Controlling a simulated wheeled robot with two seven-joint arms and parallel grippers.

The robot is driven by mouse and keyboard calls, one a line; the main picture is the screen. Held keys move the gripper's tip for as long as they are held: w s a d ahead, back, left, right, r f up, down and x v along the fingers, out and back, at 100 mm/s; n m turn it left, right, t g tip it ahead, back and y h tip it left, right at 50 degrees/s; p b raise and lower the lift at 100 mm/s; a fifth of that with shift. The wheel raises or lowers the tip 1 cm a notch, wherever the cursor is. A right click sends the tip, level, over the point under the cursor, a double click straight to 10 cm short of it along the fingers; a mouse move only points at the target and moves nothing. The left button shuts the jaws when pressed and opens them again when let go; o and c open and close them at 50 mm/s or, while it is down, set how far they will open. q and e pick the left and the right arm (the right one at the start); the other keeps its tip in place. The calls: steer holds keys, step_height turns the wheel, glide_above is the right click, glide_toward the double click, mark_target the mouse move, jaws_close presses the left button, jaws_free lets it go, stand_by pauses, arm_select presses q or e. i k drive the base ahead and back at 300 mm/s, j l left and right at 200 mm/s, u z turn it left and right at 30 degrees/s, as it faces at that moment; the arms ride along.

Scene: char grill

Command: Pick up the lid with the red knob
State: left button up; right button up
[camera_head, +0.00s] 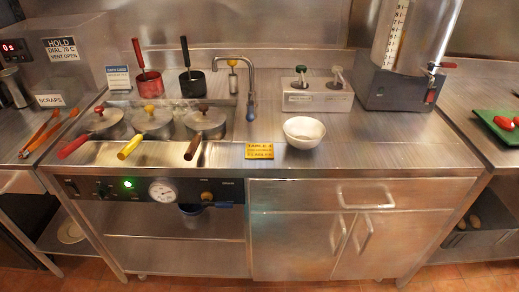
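The lid with the red knob (103,122) sits on the leftmost of three round pots in the counter well. Its small red knob (99,110) stands at the top, and a red handle (75,146) points toward the front left. Beside it are a lid with a yellow knob (152,121), with a yellow handle in front, and a lid with a dark brown knob (205,121), with a brown handle in front. Neither of my grippers is in view.
A faucet (250,90) rises right of the pots. The right counter front is clear.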

mark_target(102, 118)
steer(key=i+j+z, duration=0.2)
steer(key=j, duration=0.55)
steer(key=j+z, duration=0.2)
steer(key=j, duration=0.55)
steer(key=k+j+z, duration=0.2)
steer(key=j, duration=0.55)
steer(key=j+z, duration=0.2)
steer(key=j, duration=0.6)
steer(key=k+j+z, duration=0.2)
steer(key=j, duration=0.55)
steer(key=i+j, duration=0.1)
steer(key=i, duration=0.5)
